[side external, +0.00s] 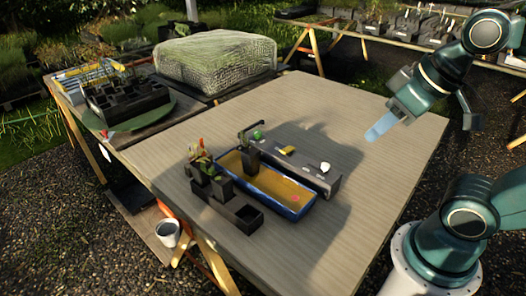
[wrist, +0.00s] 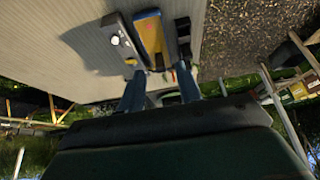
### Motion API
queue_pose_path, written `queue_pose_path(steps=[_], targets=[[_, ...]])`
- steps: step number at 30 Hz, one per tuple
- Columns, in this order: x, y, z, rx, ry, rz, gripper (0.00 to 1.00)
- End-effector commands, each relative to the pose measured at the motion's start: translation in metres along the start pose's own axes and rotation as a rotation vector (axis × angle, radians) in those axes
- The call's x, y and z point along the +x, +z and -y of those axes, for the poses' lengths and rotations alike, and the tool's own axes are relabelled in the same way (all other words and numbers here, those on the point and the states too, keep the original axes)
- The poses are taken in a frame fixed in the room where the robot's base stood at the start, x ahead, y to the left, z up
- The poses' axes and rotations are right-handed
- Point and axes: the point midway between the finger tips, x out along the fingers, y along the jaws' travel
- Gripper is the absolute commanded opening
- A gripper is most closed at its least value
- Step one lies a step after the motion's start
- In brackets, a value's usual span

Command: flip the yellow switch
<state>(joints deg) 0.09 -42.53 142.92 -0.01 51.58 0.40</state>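The yellow switch (side external: 287,150) is on the top of a long dark grey box (side external: 306,174), between a green knob (side external: 258,135) and a white knob (side external: 325,167). The box lies near the middle of the table. My gripper (side external: 380,128) is well above the table, to the right of the box and apart from it. In the wrist view, the two blue fingers of my gripper (wrist: 159,70) are spread with nothing between them. The grey box (wrist: 121,29) with its white knob shows beyond the left finger.
A blue tray (side external: 303,212) with a yellow-orange inside lies along the box and holds a dark pot (side external: 250,160). A black pot rack (side external: 240,213) with plants stands beside it. The table's right and back parts (side external: 320,105) are clear. A wrapped bale (side external: 215,58) stands behind.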

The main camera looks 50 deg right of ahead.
Motion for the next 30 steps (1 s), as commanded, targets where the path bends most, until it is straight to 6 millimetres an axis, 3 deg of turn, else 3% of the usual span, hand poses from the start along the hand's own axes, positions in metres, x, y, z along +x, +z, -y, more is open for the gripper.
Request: queue_pose_path(steps=[8, 17, 30], targets=[[0.003, -0.029, -0.005, 0.113, 0.014, 0.039, 0.45], [0.019, -0.084, -0.021, 0.349, 0.05, 0.111, 0.45], [0.074, -0.157, -0.056, 0.707, 0.123, 0.208, 0.45]])
